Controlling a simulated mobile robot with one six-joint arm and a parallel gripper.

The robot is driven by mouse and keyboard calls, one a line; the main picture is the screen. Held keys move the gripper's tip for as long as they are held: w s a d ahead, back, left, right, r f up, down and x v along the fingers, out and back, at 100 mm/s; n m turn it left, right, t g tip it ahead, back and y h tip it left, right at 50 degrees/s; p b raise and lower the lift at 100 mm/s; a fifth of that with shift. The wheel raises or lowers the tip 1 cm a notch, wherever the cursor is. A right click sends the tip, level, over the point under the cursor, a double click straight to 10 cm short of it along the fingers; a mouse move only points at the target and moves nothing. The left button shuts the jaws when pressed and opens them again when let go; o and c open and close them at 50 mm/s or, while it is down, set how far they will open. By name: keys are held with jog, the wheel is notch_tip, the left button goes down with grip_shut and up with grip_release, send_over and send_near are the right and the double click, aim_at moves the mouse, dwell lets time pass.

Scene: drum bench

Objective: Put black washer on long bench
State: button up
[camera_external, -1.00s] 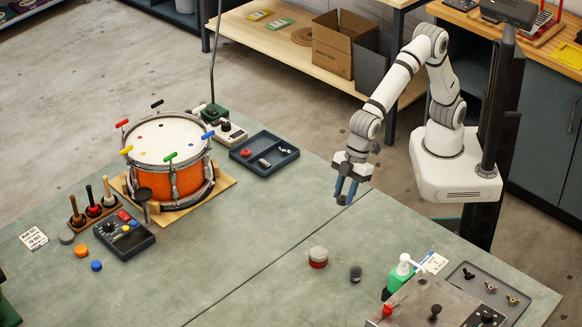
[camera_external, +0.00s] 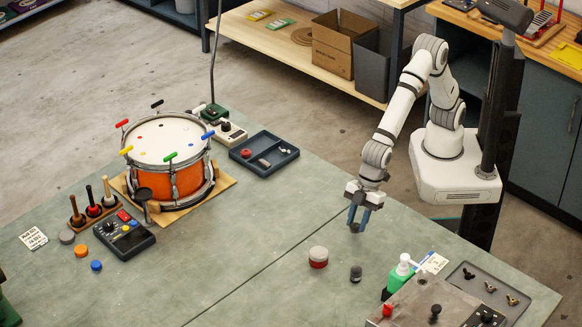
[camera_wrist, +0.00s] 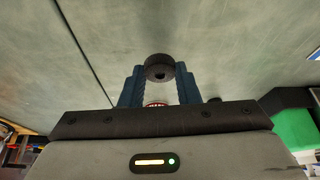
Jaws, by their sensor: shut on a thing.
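My gripper (camera_external: 358,221) is above the right part of the green bench (camera_external: 225,235), with its blue fingers pointing down. It is shut on a black washer (camera_wrist: 160,67), which shows as a dark ring with a hole between the fingertips in the wrist view. In the external view the washer (camera_external: 355,228) is a small dark shape at the fingertips. It appears held clear of the bench top; the exact height is hard to tell.
A red and grey round tin (camera_external: 318,257) and a small dark knob-like piece (camera_external: 356,273) stand near the gripper. A green bottle (camera_external: 401,272), a metal box and a tray with wing nuts (camera_external: 490,285) are at the lower right. An orange drum (camera_external: 168,180) stands left. The bench middle is clear.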

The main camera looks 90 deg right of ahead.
jog(key=shift+f, duration=1)
jog(key=o, duration=0.9)
jog(key=shift+o, duration=0.2)
